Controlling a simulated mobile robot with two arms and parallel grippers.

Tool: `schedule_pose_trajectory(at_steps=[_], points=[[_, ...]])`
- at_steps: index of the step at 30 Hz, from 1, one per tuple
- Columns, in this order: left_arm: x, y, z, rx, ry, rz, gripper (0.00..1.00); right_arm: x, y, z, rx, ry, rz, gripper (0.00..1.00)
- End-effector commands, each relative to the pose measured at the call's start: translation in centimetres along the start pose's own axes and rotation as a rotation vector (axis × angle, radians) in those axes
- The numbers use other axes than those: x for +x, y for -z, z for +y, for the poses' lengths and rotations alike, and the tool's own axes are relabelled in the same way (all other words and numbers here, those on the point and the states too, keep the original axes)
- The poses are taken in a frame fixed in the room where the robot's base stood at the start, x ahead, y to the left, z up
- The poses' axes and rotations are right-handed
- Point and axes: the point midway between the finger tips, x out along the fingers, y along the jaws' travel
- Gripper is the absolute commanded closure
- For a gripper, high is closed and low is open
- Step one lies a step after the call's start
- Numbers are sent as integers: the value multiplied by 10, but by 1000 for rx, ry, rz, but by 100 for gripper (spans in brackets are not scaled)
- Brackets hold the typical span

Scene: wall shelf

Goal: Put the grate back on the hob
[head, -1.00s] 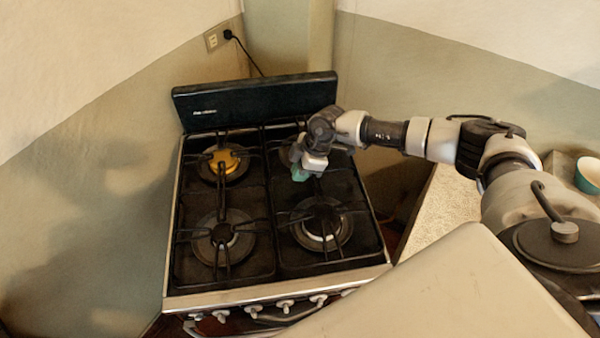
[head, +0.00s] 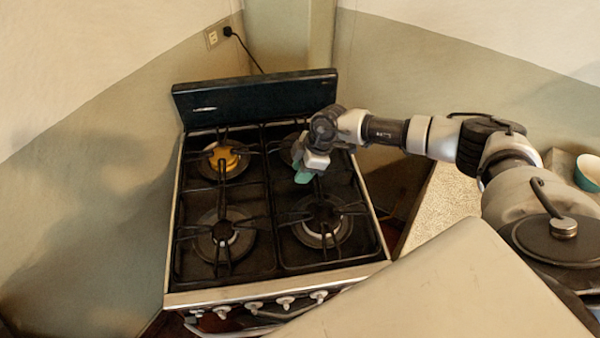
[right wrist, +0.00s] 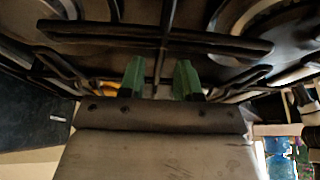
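The black hob (head: 262,215) has dark grates over its burners. The left grate (head: 224,190) lies over the left burners. The right grate (head: 322,208) lies over the right burners and looks flat on the hob. My right gripper (head: 304,177) is low over the right grate, between the rear and front right burners. In the right wrist view its green fingertips (right wrist: 160,78) are apart, with a thin grate bar running between them and a gap visible. Whether they touch the grate is unclear. My left gripper is not in view.
A dark backguard (head: 255,101) stands behind the hob, close to the walls. Knobs (head: 285,303) line the front edge. A yellow burner (head: 224,158) is at rear left. A speckled counter (head: 440,205) and a teal-and-white bowl (head: 588,172) are to the right.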

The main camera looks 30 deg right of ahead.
Motion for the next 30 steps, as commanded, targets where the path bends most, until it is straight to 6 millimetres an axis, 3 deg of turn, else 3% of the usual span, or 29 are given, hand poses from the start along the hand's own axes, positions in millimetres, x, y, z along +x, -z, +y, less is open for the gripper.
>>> schedule_pose_trajectory(at_steps=[9,15,21,30], points=[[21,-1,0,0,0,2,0,-65,-2,1,0,-7,1,67],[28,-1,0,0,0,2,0,-95,-1,0,0,-3,0,67],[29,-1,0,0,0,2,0,-106,0,0,0,-2,-1,67],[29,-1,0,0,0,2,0,-106,0,0,0,-2,0,67]])
